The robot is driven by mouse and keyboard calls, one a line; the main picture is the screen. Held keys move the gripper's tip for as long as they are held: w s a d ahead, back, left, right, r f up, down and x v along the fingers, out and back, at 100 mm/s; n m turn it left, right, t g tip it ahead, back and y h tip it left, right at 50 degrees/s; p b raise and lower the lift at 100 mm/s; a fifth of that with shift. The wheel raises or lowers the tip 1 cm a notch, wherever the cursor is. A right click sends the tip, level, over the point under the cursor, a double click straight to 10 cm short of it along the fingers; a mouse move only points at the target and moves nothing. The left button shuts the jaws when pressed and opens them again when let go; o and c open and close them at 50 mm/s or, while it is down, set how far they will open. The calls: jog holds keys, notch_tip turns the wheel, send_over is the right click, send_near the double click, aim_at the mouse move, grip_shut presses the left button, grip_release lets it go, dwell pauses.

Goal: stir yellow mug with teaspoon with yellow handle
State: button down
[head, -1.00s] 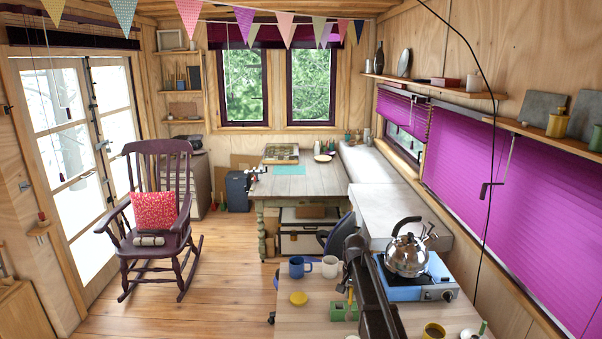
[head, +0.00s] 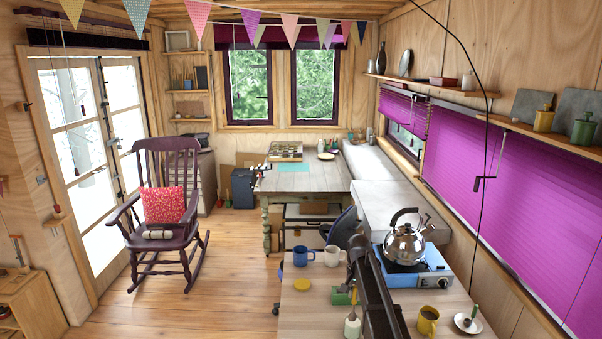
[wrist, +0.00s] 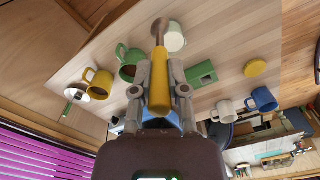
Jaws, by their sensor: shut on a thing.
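The yellow mug (head: 428,320) stands upright on the wooden counter at the lower right of the head view. It also shows at the left of the wrist view (wrist: 97,80), with dark contents. My gripper (wrist: 158,88) is shut on the teaspoon's yellow handle (wrist: 157,97). The spoon's brownish metal end points to the top of the wrist view, away from the gripper. The spoon is apart from the yellow mug in the wrist picture. In the head view my dark arm hides part of the counter, and the gripper and spoon are not clearly seen.
A green mug (wrist: 128,58) stands beside the yellow mug. A saucer (head: 467,324) with a green-handled spoon lies right of it. A green block (wrist: 201,75), blue mug (head: 303,257), white mug (head: 333,256) and yellow disc (head: 302,285) are on the counter. A kettle (head: 404,242) sits on the blue stove (head: 428,270).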

aim_at(355, 302)
jog(key=shift+s, duration=0.3)
jog(key=shift+s+f+b, duration=0.2)
jog(key=shift+f+b, duration=0.1)
jog(key=shift+b, duration=0.1)
jog(key=shift+w+f+b, duration=0.2)
jog(key=shift+f+b, duration=0.15)
jog(key=shift+f, duration=0.2)
jog(key=shift+s+f+b, duration=0.15)
jog(key=shift+f+b, duration=0.55)
jog(key=shift+b, duration=0.1)
notch_tip(355, 302, down, 12)
jog(key=b, duration=1.2)
